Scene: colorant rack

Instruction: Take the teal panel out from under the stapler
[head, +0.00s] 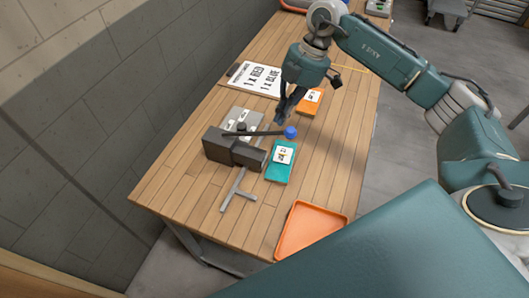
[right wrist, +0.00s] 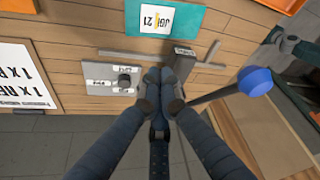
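The teal panel (head: 280,161) with a white label lies flat on the table, beside the right end of the dark grey stapler (head: 231,148). I cannot see any part of the panel beneath the stapler. The panel also shows at the top of the right wrist view (right wrist: 138,17). The stapler's long dark lever ends in a blue knob (head: 290,132), seen large in the right wrist view (right wrist: 256,80). My right gripper (head: 281,117) is above the table, just beyond the knob, its fingertips together (right wrist: 161,76) with nothing visible between them. My left gripper is not in view.
A grey plate (head: 246,116) with labels sits behind the stapler, and a T-shaped metal bar (head: 238,191) lies in front. An orange panel (head: 312,96) and a printed sign (head: 256,78) are farther back. An orange tray (head: 311,228) is at the near edge. Bare wood lies right of the panel.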

